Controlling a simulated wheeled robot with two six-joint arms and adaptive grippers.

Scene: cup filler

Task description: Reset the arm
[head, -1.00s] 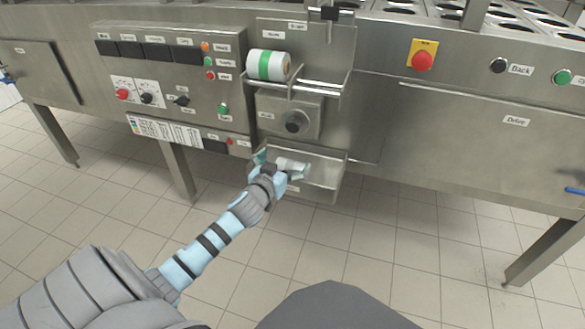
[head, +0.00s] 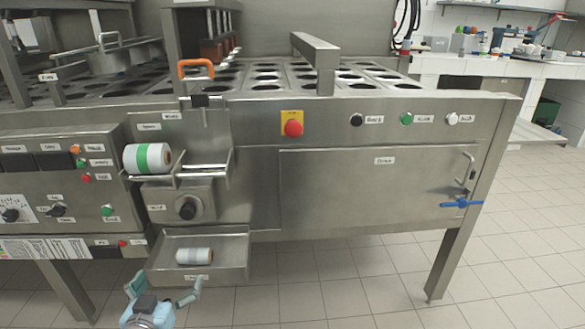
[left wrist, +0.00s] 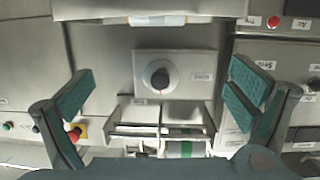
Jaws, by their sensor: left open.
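My left gripper (head: 163,287) is in the head view at the bottom left, in front of and below the metal tray (head: 237,262) on the machine front. Its fingers are spread and empty. A small white and grey roll (head: 194,256) lies in that tray, apart from the fingers. In the left wrist view both teal fingers (left wrist: 160,95) stand wide apart, with the round black knob (left wrist: 160,77) showing between them. The roll's pale edge (left wrist: 158,20) shows at the top of that view. My right gripper is not in view.
A white roll with a green band (head: 148,158) sits on a holder above the knob (head: 187,208). A red emergency button (head: 293,127) and several buttons line the panel. A blue-handled valve (head: 462,203) sticks out at the right. Tiled floor (head: 330,290) is open in front.

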